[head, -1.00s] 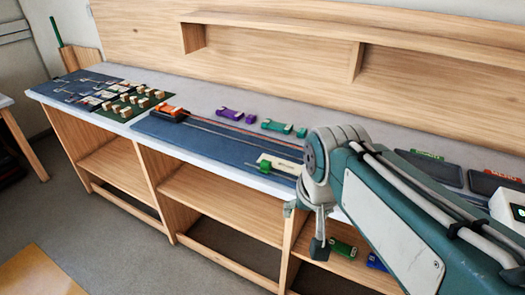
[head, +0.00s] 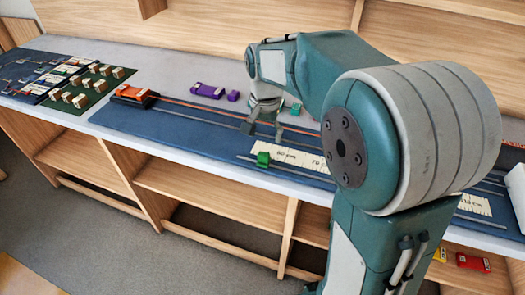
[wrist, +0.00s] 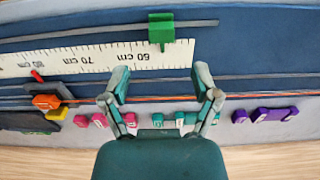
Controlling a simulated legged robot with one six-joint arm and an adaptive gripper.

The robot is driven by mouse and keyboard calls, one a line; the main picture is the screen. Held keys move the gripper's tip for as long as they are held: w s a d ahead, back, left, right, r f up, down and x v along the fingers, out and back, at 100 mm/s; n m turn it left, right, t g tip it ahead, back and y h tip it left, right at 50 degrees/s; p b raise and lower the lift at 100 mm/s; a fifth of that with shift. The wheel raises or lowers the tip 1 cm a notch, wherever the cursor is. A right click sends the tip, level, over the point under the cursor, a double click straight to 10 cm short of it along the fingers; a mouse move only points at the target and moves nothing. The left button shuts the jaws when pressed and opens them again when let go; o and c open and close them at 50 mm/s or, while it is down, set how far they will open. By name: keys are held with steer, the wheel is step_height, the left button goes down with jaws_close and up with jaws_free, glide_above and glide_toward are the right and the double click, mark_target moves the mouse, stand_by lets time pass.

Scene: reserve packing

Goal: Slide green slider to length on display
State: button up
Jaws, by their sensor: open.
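The green slider (head: 263,159) sits on a metal rail at the front of the blue board (head: 190,128), near the left end of a white ruler (head: 290,158). In the wrist view the slider (wrist: 161,32) stands close to the ruler's 60 cm mark (wrist: 150,57). My gripper (head: 263,131) is open and empty above the board, behind the slider in the head view. In the wrist view its fingertips (wrist: 161,80) are spread, with the slider beyond them and apart from them. No display reading is legible; a white box (head: 516,188) is cut off at the right edge.
An orange car (head: 130,94) is at the board's left end, with an orange line running right. A purple car (head: 207,90) stands behind the board. Wooden blocks on a green mat (head: 78,98) are at left. My arm hides much of the bench's right side.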

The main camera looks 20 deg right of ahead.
mark_target(264, 154)
steer(key=f, duration=0.7)
steer(key=shift+a+f, duration=0.25)
steer(key=shift+f, duration=0.05)
steer(key=shift+d, duration=0.1)
jaws_close()
